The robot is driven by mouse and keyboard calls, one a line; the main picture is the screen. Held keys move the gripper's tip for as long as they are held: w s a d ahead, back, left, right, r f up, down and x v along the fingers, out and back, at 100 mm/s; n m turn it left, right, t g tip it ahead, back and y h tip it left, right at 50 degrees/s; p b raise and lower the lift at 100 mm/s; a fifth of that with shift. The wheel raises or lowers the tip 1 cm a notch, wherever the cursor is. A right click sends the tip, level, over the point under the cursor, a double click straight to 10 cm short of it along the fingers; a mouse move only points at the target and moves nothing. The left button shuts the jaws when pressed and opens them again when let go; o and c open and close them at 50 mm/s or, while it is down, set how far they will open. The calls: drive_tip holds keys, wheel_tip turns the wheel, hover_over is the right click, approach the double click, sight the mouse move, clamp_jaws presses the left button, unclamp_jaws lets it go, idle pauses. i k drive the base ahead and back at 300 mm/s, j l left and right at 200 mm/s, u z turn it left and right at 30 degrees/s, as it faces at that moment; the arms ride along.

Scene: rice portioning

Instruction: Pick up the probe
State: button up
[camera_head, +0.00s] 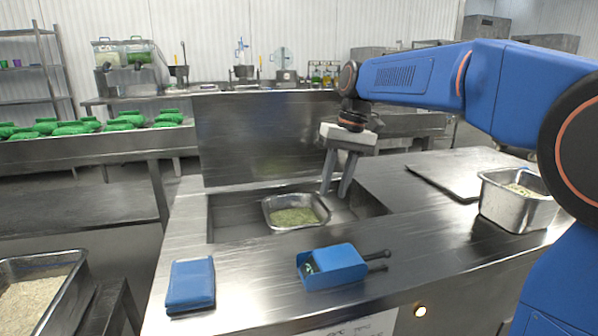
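A blue holder or scoop (335,266) lies on the steel counter in front of the sunken well. Its open left end shows something small and pale green inside. Two dark rods or handles (377,256) stick out of its right side; one may be the probe, but I cannot tell which part is the probe. My gripper (335,192) points down over the right part of the well, behind and above the blue holder. Its two fingers are apart with a gap between them and nothing visible in it.
A steel pan (268,206) with green contents sits in the well. A folded blue cloth or pouch (190,285) lies at front left. A deep steel pan (500,212) stands at right, near a flat dark lid or tray (440,181). A grain-filled pan (82,268) is at lower left.

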sight(320, 269)
drive_tip(key=k+l, duration=1.2)
